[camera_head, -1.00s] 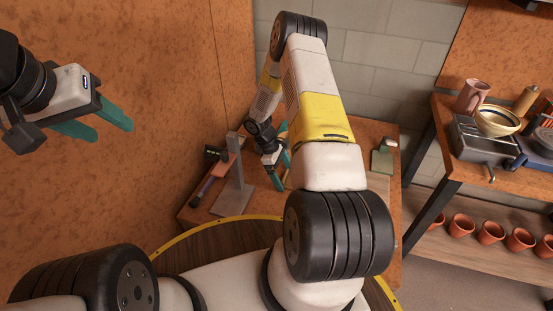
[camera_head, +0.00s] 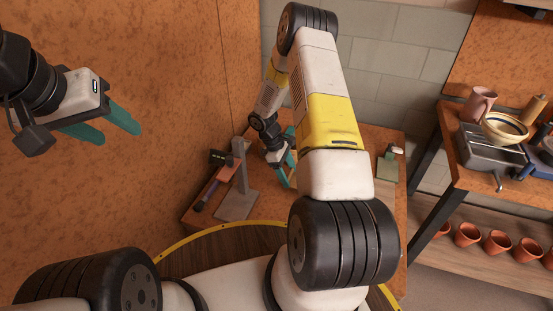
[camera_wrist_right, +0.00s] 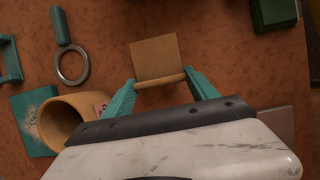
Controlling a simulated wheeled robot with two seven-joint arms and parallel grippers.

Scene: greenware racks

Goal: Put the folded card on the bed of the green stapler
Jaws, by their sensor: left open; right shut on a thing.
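My right gripper (camera_wrist_right: 160,82) is shut on the folded card (camera_wrist_right: 155,56), a tan piece held between the teal fingertips with its folded edge toward me. Brown tabletop shows below and around it. A dark green object (camera_wrist_right: 273,12), possibly the green stapler, is partly cut off at the top right of the right wrist view; its bed cannot be made out. In the head view a green object (camera_head: 387,166) with a pale top stands at the table's right, and my right gripper (camera_head: 289,170) is left of it. My left gripper (camera_head: 108,130) is open and empty, at upper left.
A tan cup-like ring (camera_wrist_right: 72,118), a teal pad (camera_wrist_right: 30,120) and a ring with a teal handle (camera_wrist_right: 72,68) lie left of the card. A grey stand (camera_head: 240,190) is left of my right gripper. Bare tabletop lies between card and green object.

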